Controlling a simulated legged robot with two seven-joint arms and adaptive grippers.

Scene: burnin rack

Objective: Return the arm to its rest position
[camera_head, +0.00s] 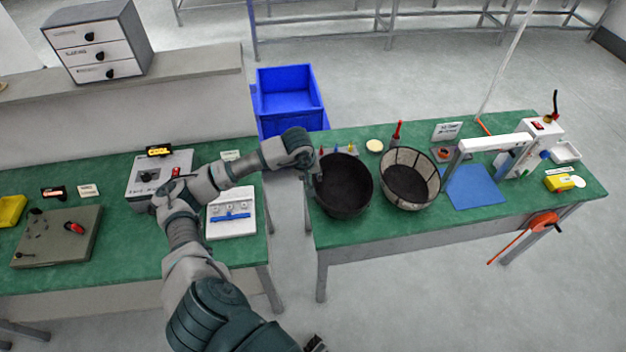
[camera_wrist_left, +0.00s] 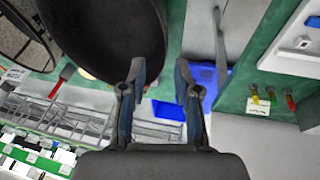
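My left arm reaches from the bottom of the head view across the left bench and the gap between the benches. My left gripper (camera_head: 315,178) is at the left rim of a black round bin (camera_head: 345,188) on the right bench. In the left wrist view the two fingers (camera_wrist_left: 161,72) stand apart with nothing between them, and the bin (camera_wrist_left: 100,35) is close beside them. Whether a finger touches the rim cannot be told. A small dark piece at the bottom edge of the head view may be my right gripper (camera_head: 315,343); its fingers are not clear.
A mesh basket (camera_head: 410,178) stands right of the bin. Blue crates (camera_head: 288,92) sit behind the gap. My arm passes over a grey device (camera_head: 140,187) and beside a white switch panel (camera_head: 232,228) on the left bench. A drawer box (camera_head: 98,42) stands at the back left.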

